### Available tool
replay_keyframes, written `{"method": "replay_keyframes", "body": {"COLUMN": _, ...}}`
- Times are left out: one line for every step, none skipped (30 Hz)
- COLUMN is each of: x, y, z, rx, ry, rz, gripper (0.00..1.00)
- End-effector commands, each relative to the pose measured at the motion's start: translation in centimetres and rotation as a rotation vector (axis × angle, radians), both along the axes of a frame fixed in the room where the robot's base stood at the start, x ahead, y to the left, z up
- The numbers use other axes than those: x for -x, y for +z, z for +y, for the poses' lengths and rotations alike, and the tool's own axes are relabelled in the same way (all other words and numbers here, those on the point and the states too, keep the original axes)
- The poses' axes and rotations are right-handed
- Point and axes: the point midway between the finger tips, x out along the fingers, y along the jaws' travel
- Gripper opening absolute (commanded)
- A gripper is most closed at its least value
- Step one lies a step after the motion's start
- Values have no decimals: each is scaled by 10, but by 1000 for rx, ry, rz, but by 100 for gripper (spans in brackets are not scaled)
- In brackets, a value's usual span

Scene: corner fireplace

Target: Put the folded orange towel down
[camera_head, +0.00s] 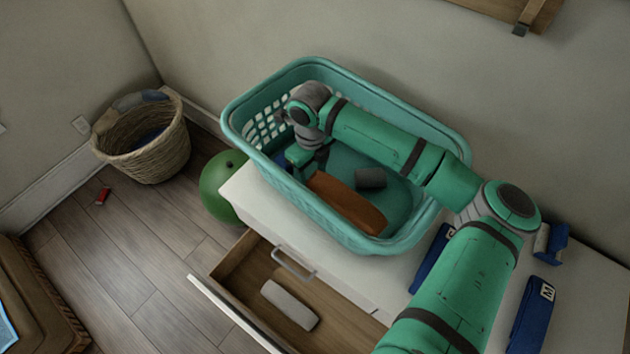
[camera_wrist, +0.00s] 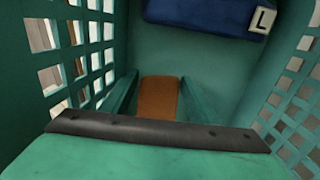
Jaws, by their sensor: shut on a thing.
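The folded orange towel (camera_head: 347,203) is inside the teal laundry basket (camera_head: 245,150), low near its front wall. In the wrist view the towel (camera_wrist: 158,98) shows between my two fingers. My gripper (camera_head: 308,160) reaches down into the left part of the basket and is shut on the near end of the towel. It also shows in the wrist view (camera_wrist: 158,95). Whether the towel rests fully on the basket floor cannot be told.
A grey folded cloth (camera_head: 370,177) and a blue item (camera_wrist: 205,14) marked L are also in the basket. The basket stands on a white dresser (camera_head: 300,226) with an open drawer (camera_head: 240,270) holding a light cloth (camera_head: 289,304). Blue folded items (camera_head: 533,315) lie at right.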

Motion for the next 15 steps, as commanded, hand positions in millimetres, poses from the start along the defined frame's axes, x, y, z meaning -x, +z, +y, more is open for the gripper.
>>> {"method": "replay_keyframes", "body": {"x": 0, "y": -4, "z": -1, "rx": 1, "ry": -1, "rz": 1, "gripper": 23}}
{"method": "replay_keyframes", "body": {"x": 0, "y": -5, "z": -1, "rx": 1, "ry": -1, "rz": 1, "gripper": 23}}
{"method": "replay_keyframes", "body": {"x": 0, "y": -7, "z": -1, "rx": 1, "ry": -1, "rz": 0, "gripper": 23}}
{"method": "replay_keyframes", "body": {"x": 0, "y": -9, "z": -1, "rx": 1, "ry": -1, "rz": 0, "gripper": 23}}
{"method": "replay_keyframes", "body": {"x": 0, "y": -11, "z": -1, "rx": 1, "ry": -1, "rz": 0, "gripper": 23}}
{"method": "replay_keyframes", "body": {"x": 0, "y": -14, "z": -1, "rx": 1, "ry": -2, "rz": 0, "gripper": 23}}
{"method": "replay_keyframes", "body": {"x": 0, "y": -18, "z": -1, "rx": 1, "ry": -2, "rz": 0, "gripper": 23}}
{"method": "replay_keyframes", "body": {"x": 0, "y": -22, "z": -1, "rx": 1, "ry": -2, "rz": 1, "gripper": 23}}
{"method": "replay_keyframes", "body": {"x": 0, "y": -27, "z": -1, "rx": 1, "ry": -2, "rz": 2, "gripper": 23}}
{"method": "replay_keyframes", "body": {"x": 0, "y": -32, "z": -1, "rx": 1, "ry": -2, "rz": 2, "gripper": 23}}
{"method": "replay_keyframes", "body": {"x": 0, "y": -36, "z": 0, "rx": 1, "ry": -2, "rz": 2, "gripper": 23}}
{"method": "replay_keyframes", "body": {"x": 0, "y": -40, "z": 0, "rx": 1, "ry": -2, "rz": 1, "gripper": 23}}
{"method": "replay_keyframes", "body": {"x": 0, "y": -43, "z": 0, "rx": 1, "ry": -2, "rz": 1, "gripper": 23}}
{"method": "replay_keyframes", "body": {"x": 0, "y": -44, "z": 0, "rx": 1, "ry": -1, "rz": 0, "gripper": 23}}
{"method": "replay_keyframes", "body": {"x": 0, "y": -45, "z": 0, "rx": 1, "ry": -1, "rz": 0, "gripper": 23}}
